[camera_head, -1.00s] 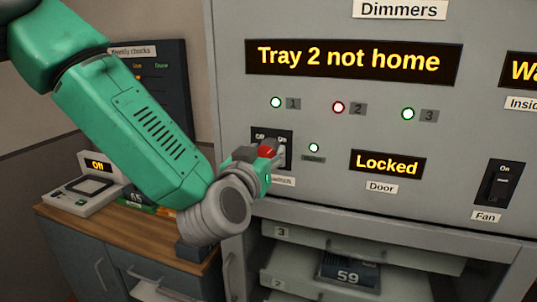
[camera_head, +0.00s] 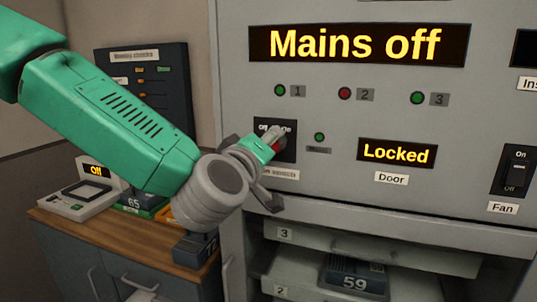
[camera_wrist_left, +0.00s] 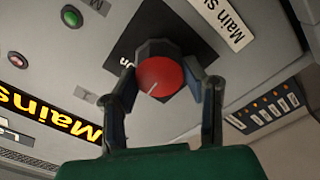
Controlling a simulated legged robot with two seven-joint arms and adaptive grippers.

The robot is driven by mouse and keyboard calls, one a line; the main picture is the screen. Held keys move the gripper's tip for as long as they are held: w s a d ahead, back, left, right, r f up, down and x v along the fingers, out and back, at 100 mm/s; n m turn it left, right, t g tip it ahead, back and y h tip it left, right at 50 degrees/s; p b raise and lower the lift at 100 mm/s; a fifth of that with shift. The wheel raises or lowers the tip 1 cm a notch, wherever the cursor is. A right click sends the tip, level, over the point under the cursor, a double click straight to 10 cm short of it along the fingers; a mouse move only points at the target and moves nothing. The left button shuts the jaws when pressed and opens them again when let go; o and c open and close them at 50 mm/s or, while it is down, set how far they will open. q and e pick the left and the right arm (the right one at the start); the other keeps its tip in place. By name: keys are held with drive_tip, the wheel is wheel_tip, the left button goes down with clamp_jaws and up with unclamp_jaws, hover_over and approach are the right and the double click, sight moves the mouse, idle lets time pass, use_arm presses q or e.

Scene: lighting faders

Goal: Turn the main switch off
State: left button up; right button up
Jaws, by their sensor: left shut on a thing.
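The main switch is a red-faced rotary knob (camera_wrist_left: 160,78) on a black plate (camera_head: 288,152), marked Off and On in the head view, with its label (camera_head: 278,173) below. My left gripper (camera_head: 272,146) is at the knob and hides most of it. In the wrist view its two fingers (camera_wrist_left: 168,88) are on both sides of the knob, shut on it. A white pointer line shows on the red face. The large display (camera_head: 357,45) reads "Mains off". My right gripper is not in view.
Lamps 1 (camera_head: 280,90), 2 (camera_head: 344,93) and 3 (camera_head: 417,97) look dim. The door display (camera_head: 397,153) reads "Locked". A fan switch (camera_head: 515,172) is at the right. Trays (camera_head: 350,245) sit below. A wooden-topped cabinet (camera_head: 120,240) stands at the left.

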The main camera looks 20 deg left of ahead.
use_arm(q)
drive_tip(key=n+b, duration=0.1)
drive_tip(key=n, duration=0.1)
drive_tip(key=f+n+b, duration=0.1)
drive_tip(key=n+b, duration=0.1)
drive_tip(key=shift+a, duration=0.1)
drive_tip(key=shift+n+b, duration=1.15)
drive_tip(key=shift+n, duration=0.55)
drive_tip(key=o, duration=1.1)
drive_tip(key=shift+w+r, duration=0.1)
drive_tip(key=shift+r, duration=0.05)
